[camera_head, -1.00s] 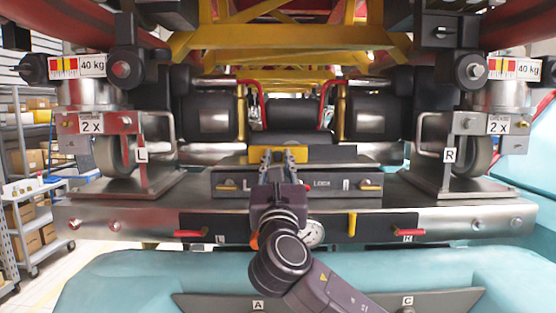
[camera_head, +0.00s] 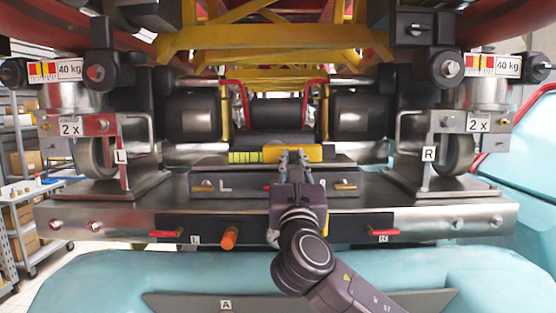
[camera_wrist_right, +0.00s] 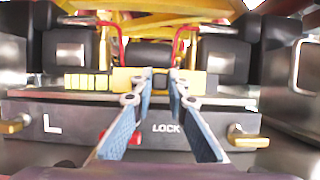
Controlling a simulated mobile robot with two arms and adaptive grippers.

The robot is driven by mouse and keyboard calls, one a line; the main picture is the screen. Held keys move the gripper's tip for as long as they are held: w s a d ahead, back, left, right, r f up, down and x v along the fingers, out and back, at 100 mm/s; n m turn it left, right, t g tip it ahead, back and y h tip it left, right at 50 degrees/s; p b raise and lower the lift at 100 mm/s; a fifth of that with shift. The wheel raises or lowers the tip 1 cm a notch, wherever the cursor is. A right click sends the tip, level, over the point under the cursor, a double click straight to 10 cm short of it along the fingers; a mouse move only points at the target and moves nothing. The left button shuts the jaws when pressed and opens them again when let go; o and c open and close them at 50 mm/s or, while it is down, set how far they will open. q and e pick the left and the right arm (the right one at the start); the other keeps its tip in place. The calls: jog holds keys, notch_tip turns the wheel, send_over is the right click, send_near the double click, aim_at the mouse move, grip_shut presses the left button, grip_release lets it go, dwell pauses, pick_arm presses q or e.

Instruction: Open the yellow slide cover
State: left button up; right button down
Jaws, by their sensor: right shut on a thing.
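The yellow slide cover (camera_head: 315,153) sits on top of the grey lock box (camera_head: 215,186) in the middle of the head view. A strip of bright yellow-green cells (camera_head: 245,157) is exposed to the left of the cover. My right gripper (camera_head: 292,156) is at the cover from the front, its fingers shut on it. The right wrist view shows the cover (camera_wrist_right: 122,79) behind the two blue fingers and the cells (camera_wrist_right: 87,82) at its left. The fingers hide part of the cover. My left gripper is in neither view.
The lock box carries brass handles, one (camera_wrist_right: 247,138) at the right, and a small red part (camera_wrist_right: 135,139). Wheel brackets flank it at left (camera_head: 120,180) and right (camera_head: 430,180). Red handles and an orange knob (camera_head: 229,238) are on the steel beam below.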

aim_at(307, 150)
jog(key=shift+d, duration=1.8)
jog(key=c, duration=2.2)
grip_release()
jog(key=shift+o, duration=0.2)
jog(key=shift+a, duration=0.2)
jog(key=shift+s+d, duration=0.1)
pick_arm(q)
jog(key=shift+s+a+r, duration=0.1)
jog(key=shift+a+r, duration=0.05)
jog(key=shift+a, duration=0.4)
pick_arm(e)
jog(key=v, duration=1.2)
